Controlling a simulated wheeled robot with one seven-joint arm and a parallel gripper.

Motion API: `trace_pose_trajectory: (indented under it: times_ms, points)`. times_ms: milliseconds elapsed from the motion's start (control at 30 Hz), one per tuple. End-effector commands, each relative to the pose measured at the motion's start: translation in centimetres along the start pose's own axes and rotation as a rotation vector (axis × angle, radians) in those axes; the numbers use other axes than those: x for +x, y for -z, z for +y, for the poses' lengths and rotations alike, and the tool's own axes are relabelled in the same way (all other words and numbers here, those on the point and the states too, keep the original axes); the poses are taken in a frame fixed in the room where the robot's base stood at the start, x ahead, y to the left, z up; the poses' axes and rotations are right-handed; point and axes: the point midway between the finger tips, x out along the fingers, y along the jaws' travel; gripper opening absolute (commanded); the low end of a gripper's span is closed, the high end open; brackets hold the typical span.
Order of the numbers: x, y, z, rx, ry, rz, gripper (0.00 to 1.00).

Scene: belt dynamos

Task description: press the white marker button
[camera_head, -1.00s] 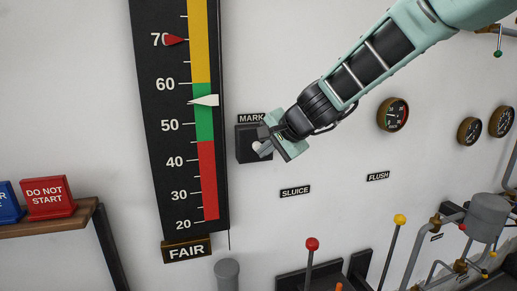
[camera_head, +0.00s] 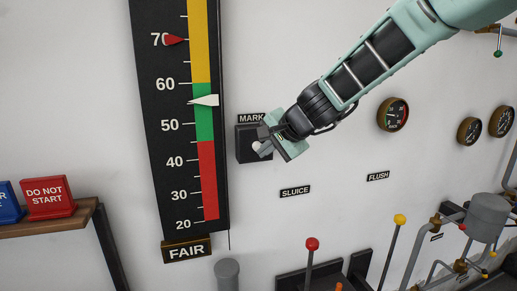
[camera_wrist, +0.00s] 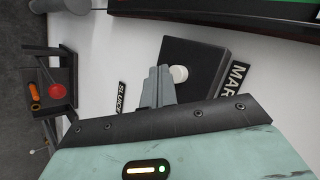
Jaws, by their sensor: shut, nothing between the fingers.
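The white marker button (camera_wrist: 179,74) is a small round white knob on a black square box (camera_wrist: 205,62) on the wall, beside the MARK label (camera_wrist: 235,80). In the head view the box (camera_head: 242,146) sits just right of the tall gauge, and the button (camera_head: 256,147) shows small at the gripper's tip. My gripper (camera_head: 264,150) is shut and empty, in front of the box. In the wrist view its closed fingers (camera_wrist: 158,78) end right beside the button. I cannot tell whether they touch it.
The tall gauge (camera_head: 180,120) has a white pointer (camera_head: 205,100) in the green band near 56 and a red pointer (camera_head: 173,39) near 70. SLUICE (camera_head: 295,191) and FLUSH (camera_head: 378,176) labels are on the wall. A red-knobbed lever (camera_head: 312,244) stands below.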

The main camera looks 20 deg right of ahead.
Motion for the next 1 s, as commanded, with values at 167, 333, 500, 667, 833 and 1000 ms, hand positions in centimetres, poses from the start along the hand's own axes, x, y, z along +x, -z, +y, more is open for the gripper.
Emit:
trace_pose_trajectory:
  times_ms: [167, 333, 500, 667, 833, 1000]
  points:
    - [0.0, 0.0, 0.0, 0.0, 0.0, 0.0, 0.0]
    - [0.0, 0.0, 0.0, 0.0, 0.0, 0.0, 0.0]
    - [0.07, 0.05, -0.06, 0.0, 0.0, 0.0, 0.0]
    - [0.44, 0.3, -0.28, -0.001, -0.001, 0.0, 0.0]
    - [0.6, 0.44, -0.44, 0.0, 0.0, 0.0, 0.0]
    - [0.58, 0.43, -0.43, 0.0, 0.0, 0.0, 0.0]
